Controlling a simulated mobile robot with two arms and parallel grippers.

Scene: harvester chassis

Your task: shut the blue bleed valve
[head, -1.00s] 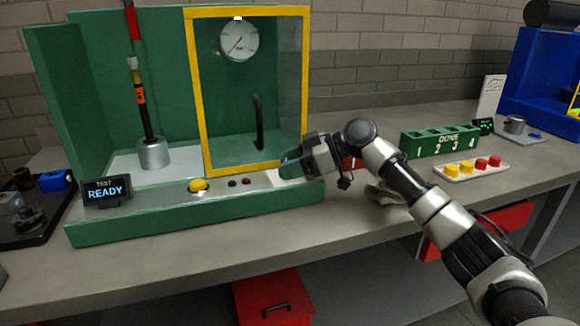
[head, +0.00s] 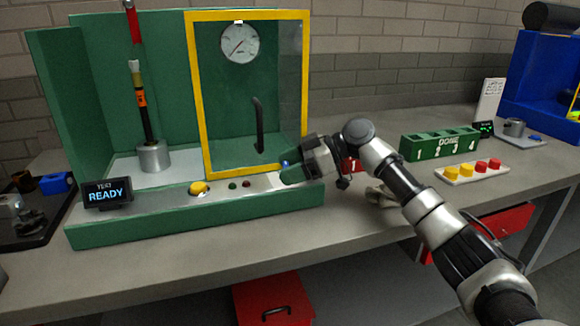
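A small patch of blue (head: 285,163), apparently the blue bleed valve, shows at the right end of the green test stand's front ledge. My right gripper (head: 291,172) is at this blue part, its fingers pointing left and covering most of it. Whether the fingers touch or clasp the valve is hidden, and so is the valve's handle position. My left gripper is out of view.
The green test stand (head: 80,236) has a yellow-framed clear door (head: 197,100) just behind the gripper. A yellow button (head: 198,188) and a display reading READY (head: 107,192) are on the left. A green numbered rack (head: 440,147) stands right of my arm.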

